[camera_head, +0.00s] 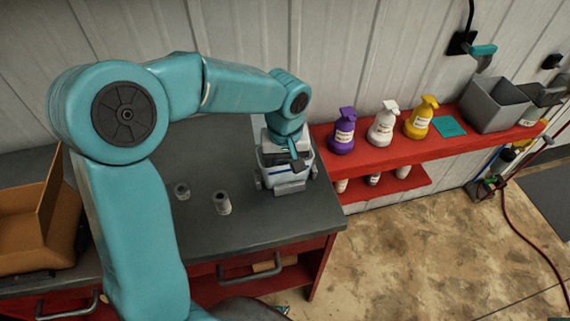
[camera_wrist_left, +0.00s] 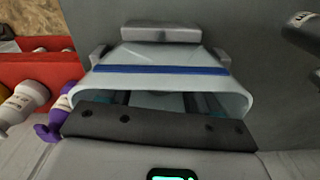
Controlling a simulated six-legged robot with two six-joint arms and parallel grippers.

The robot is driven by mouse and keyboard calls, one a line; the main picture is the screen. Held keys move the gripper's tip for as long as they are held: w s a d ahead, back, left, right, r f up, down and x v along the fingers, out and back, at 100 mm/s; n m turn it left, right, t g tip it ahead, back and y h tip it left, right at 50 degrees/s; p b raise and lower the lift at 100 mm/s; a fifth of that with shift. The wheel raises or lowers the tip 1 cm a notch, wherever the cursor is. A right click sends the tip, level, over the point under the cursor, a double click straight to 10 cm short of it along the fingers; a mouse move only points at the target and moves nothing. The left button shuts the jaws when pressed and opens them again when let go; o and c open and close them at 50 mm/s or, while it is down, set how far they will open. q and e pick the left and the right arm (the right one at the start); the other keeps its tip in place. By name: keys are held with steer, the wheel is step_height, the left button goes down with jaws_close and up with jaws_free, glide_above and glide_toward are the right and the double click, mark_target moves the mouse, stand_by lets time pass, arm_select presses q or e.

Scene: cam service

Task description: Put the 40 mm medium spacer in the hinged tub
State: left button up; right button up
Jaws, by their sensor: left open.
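The hinged tub (camera_head: 287,172) is a pale box with a blue band at the back right of the grey bench. It also fills the middle of the left wrist view (camera_wrist_left: 160,56). My left gripper (camera_head: 296,160) is open, directly over the tub's mouth. I cannot tell how far its fingers reach inside, or what lies in there. My right gripper is out of view.
An orange-brown bin (camera_head: 30,225) stands at the bench's left. A red shelf (camera_head: 375,152) to the right holds purple (camera_head: 343,133), white (camera_head: 383,125) and yellow (camera_head: 421,118) spray bottles and a grey bin (camera_head: 494,106). The bench front is clear.

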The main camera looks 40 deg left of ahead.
arm_select(q)
steer(key=shift+r, duration=0.15)
steer(key=shift+r+p, duration=3.35)
steer(key=shift+r, duration=1)
step_height(320, 180, up, 16)
steer(key=shift+r+p, duration=0.15)
steer(key=shift+p, duration=0.15)
steer(key=shift+s, duration=0.1)
steer(key=shift+d, duration=0.1)
